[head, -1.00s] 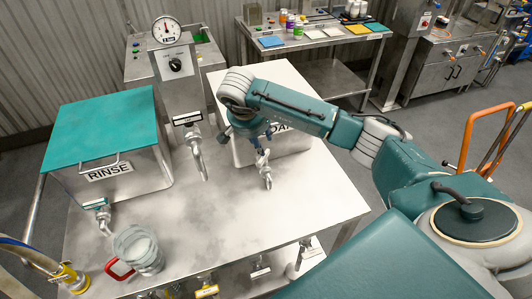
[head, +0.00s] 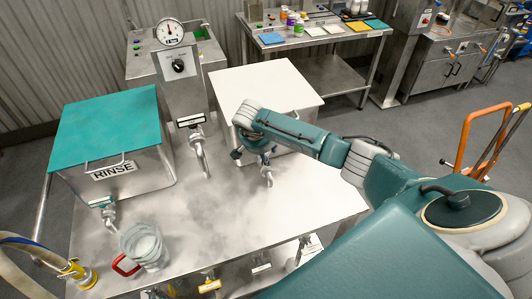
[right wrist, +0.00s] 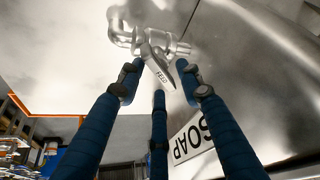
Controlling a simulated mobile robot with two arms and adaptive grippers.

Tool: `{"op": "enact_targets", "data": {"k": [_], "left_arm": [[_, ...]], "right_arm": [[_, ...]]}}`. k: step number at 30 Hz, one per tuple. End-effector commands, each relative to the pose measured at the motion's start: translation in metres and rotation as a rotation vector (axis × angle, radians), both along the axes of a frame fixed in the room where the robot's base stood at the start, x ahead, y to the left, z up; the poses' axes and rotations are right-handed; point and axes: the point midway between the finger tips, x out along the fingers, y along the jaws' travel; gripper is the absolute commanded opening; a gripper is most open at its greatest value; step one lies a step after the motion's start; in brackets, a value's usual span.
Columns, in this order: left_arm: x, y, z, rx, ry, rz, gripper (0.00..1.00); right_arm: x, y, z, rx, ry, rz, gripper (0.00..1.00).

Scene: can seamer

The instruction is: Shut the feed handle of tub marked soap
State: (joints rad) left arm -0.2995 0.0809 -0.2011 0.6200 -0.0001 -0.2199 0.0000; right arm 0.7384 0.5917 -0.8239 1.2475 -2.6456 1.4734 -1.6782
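The soap tub (head: 280,85) stands at the back right of the steel table with its pale lid on. My right arm hides most of its front in the head view. Its tap (head: 267,177) sticks out below my right gripper (head: 262,157). In the right wrist view, the feed handle (right wrist: 159,70) carries a small "FEED" tag and sits by the fingertips of my right gripper (right wrist: 160,82). The three blue fingers are spread apart. I cannot tell whether one touches the handle. My left gripper is out of view.
The rinse tub (head: 128,170) with a teal lid stands at the left, with a red-handled clear jug (head: 145,245) by its tap. A dial post (head: 178,65) with its own spout stands between the tubs. The table's front middle is clear.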

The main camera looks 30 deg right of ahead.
Motion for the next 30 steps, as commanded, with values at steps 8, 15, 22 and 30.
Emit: {"op": "enact_targets", "data": {"k": [8, 15, 22, 30], "left_arm": [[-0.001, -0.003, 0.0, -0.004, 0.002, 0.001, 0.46], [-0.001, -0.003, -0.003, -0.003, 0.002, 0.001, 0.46], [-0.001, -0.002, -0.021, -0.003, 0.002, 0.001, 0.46], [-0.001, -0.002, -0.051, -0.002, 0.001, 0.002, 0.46]], "right_arm": [[0.0, 0.0, 0.0, 0.0, 0.001, 0.0, 0.0], [0.0, 0.0, 0.0, -0.001, 0.0, -0.01, 0.0], [0.001, 0.0, -0.003, -0.002, -0.001, -0.089, 0.0], [0.001, 0.001, -0.004, -0.002, -0.003, -0.294, 0.0]]}}
